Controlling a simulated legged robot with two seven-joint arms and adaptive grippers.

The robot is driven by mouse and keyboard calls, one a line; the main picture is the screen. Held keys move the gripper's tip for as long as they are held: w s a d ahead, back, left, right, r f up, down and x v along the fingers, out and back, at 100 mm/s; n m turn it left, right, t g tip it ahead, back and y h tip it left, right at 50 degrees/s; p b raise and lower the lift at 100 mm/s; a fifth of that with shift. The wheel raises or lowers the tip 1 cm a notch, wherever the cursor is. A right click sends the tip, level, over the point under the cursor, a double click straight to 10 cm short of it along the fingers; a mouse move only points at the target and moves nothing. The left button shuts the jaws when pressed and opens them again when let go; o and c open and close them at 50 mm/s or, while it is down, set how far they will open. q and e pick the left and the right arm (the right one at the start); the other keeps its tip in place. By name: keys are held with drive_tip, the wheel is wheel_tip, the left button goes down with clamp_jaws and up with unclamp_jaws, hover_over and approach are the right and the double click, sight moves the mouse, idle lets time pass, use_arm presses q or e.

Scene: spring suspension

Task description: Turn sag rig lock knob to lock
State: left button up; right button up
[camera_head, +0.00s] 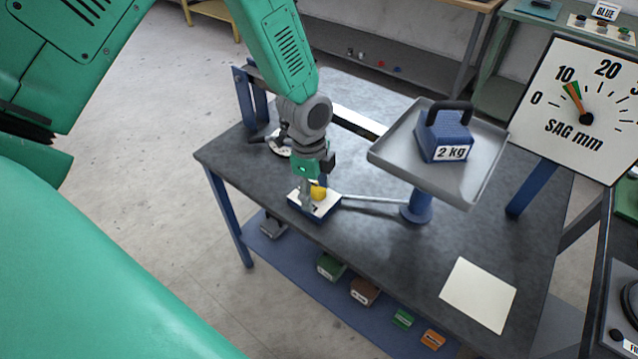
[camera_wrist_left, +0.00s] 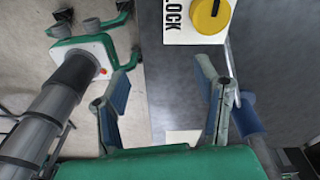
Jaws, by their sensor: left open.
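The yellow lock knob (camera_head: 318,192) sits on a small blue box with a white top plate (camera_head: 326,208) on the dark bench. In the left wrist view the knob (camera_wrist_left: 211,14) is at the top edge, partly cut off, beside the word LOCK on the white plate (camera_wrist_left: 181,36). My left gripper (camera_head: 307,201) is over the box, right by the knob, and partly hides the plate. In the left wrist view its jaws (camera_wrist_left: 167,66) are open and empty, with the knob beyond the fingertips, towards the right finger. My right gripper is not in view.
A rod runs from the box to a blue post (camera_head: 416,207) under a grey tray (camera_head: 386,150) bearing a blue 2 kg weight (camera_head: 445,134). A SAG mm dial (camera_head: 560,120) stands at right. A blank pale sheet (camera_head: 478,294) lies on the bench front. Several blocks sit on the lower shelf.

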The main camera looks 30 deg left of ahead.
sight(318, 187)
use_arm(q)
drive_tip(key=w+a+r+m+y, duration=0.1)
drive_tip(key=w+a+r+m, duration=0.2)
drive_tip(key=w+r+m, duration=0.3)
drive_tip(key=shift+n, duration=0.7)
wheel_tip(318, 187, down, 13)
drive_tip(key=shift+a+r+p, duration=0.1)
drive_tip(key=shift+r+p, duration=0.1)
drive_tip(key=shift+p, duration=0.25)
drive_tip(key=c, duration=1.1)
